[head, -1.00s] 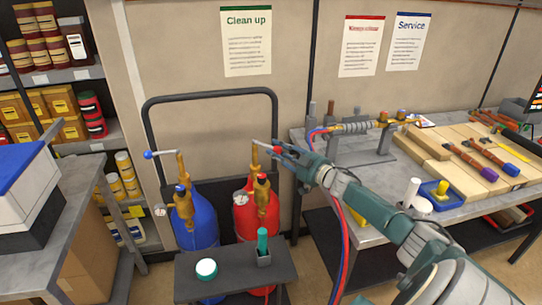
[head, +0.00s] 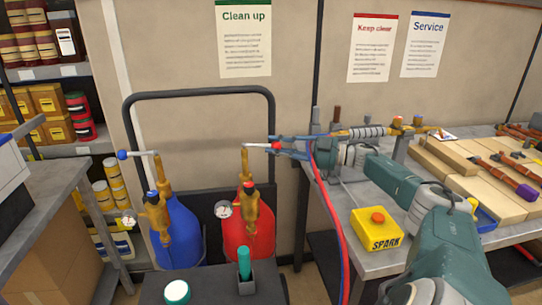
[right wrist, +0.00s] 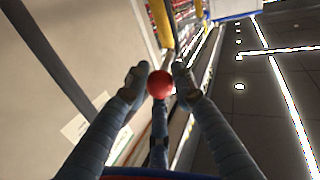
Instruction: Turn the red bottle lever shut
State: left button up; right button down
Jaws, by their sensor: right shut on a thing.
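The red bottle (head: 238,243) stands upright in a cart, with a brass valve (head: 247,200) on top. Its lever (head: 258,146) points to the right, about level, and ends in a red ball knob (head: 276,146). My right gripper (head: 275,147) reaches in from the right and is shut on that knob. In the right wrist view the red knob (right wrist: 160,84) sits between the fingertips, with the grey lever rod running away behind it. My left gripper is not in view.
The blue bottle (head: 184,240) stands to the left, its lever (head: 142,154) pointing left. Red and blue hoses (head: 328,210) hang below my right wrist. A bench with a torch (head: 360,132), wood boards and a yellow SPARK box (head: 376,229) is on the right.

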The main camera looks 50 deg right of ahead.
jog(key=shift+f, duration=0.15)
jog(key=c, duration=1.5)
grip_release()
jog(key=shift+o, duration=0.2)
jog(key=shift+d, duration=0.15)
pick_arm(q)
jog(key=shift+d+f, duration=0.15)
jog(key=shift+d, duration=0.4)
pick_arm(e)
jog(key=v, duration=1.2)
jog(key=shift+w, duration=0.1)
jog(key=shift+c, duration=0.5)
